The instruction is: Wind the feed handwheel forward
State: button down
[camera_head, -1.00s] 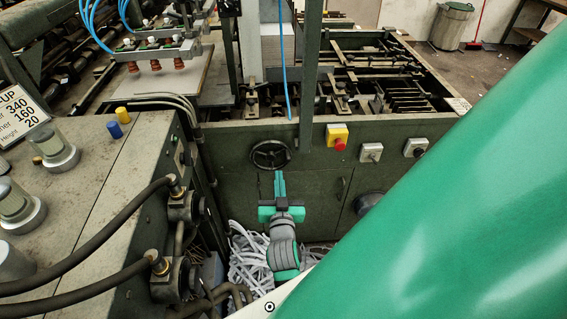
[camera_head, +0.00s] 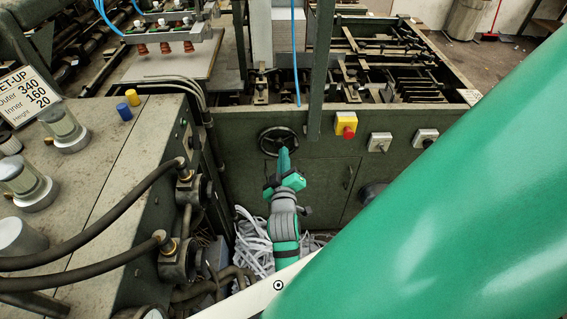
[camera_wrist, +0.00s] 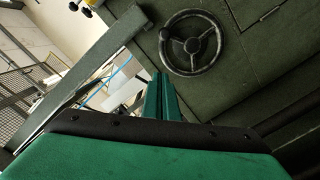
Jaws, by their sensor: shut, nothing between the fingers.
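The feed handwheel (camera_head: 266,144) is a dark spoked wheel on the dark green front panel of the machine. In the wrist view the handwheel (camera_wrist: 191,43) shows whole, with its rim, spokes and hub, at the upper middle right. My gripper (camera_head: 284,152) is green and shut, with nothing between its fingers. In the head view its fingertips overlap the wheel's lower right part.
A yellow box with a red button (camera_head: 346,125) and two grey switches (camera_head: 380,142) sit right of the wheel. A grey-green cabinet with black hoses (camera_head: 120,205) stands at the left. White paper strips (camera_head: 252,235) lie on the floor below. A green post (camera_head: 321,70) rises above the panel.

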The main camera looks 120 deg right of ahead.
aim_at(295, 145)
jog(key=s+d+f, duration=0.3)
jog(key=s+d, duration=0.1)
jog(key=s, duration=0.1)
jog(key=shift+s, duration=0.15)
jog(key=shift+f, duration=0.1)
dwell(0.5)
jog(key=shift+a+f+m, duration=0.1)
jog(key=shift+m, duration=0.3)
jog(key=shift+f, duration=0.1)
jog(key=shift+s+a+f+m, duration=0.15)
jog(key=shift+s+f+m, duration=0.05)
jog(key=shift+s+m, duration=0.35)
jog(key=shift+s+a+f+m, duration=0.1)
jog(key=shift+s+f+m, duration=0.1)
jog(key=shift+f+m, duration=0.4)
jog(key=shift+s+a+f+m, duration=0.1)
jog(key=shift+s+f+m, duration=0.1)
jog(key=shift+m, duration=0.7)
jog(key=shift+s+a+f+m, duration=0.15)
jog(key=shift+f+m, duration=0.25)
jog(key=shift+m, duration=0.35)
